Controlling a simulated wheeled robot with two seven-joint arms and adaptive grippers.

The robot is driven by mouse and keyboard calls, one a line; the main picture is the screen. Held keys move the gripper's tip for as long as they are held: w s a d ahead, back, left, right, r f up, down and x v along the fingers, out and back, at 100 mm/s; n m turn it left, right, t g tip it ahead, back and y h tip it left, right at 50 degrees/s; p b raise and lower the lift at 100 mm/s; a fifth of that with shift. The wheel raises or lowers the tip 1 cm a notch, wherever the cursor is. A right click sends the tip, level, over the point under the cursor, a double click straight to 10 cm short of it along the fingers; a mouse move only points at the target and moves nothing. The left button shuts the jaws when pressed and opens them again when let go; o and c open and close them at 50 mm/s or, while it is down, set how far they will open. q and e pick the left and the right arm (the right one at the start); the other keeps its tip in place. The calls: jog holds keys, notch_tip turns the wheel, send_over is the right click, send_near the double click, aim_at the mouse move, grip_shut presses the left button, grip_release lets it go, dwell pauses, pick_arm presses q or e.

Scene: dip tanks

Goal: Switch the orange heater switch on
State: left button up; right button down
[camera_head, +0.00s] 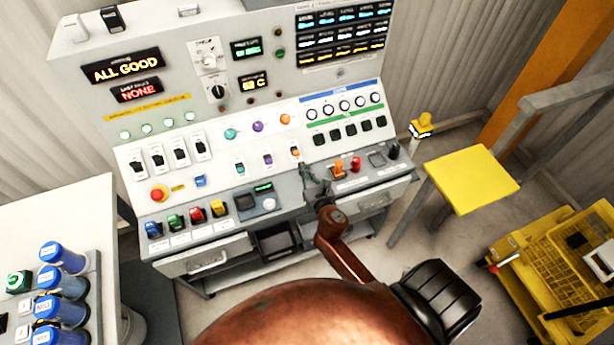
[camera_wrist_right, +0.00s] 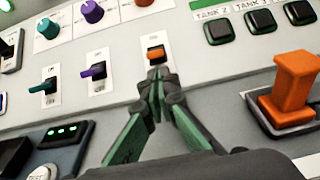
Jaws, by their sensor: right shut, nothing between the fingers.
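The orange heater switch (camera_head: 295,153) is a small toggle on a white plate at the right end of a row, beside a purple switch (camera_head: 267,159) and a teal switch (camera_head: 239,169). In the right wrist view the orange switch (camera_wrist_right: 155,52) shows just beyond my fingertips, its lower part hidden by them. I cannot tell its position or whether the fingers touch it. My right gripper (camera_wrist_right: 157,76) is shut and empty, its tips together at the switch plate. In the head view the right gripper (camera_head: 310,176) is small against the panel. My left gripper is out of view.
An orange lever (camera_wrist_right: 294,88) stands right of my gripper. Round knobs (camera_head: 257,127) sit above the switches, and black square buttons (camera_head: 350,130) to the right. A red button (camera_head: 158,194) is at the panel's left. A yellow stool (camera_head: 470,180) stands right of the console.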

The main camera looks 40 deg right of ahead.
aim_at(296, 153)
jog(key=shift+x, duration=1.1)
jog(key=shift+w+f, duration=0.1)
jog(key=shift+w, duration=0.25)
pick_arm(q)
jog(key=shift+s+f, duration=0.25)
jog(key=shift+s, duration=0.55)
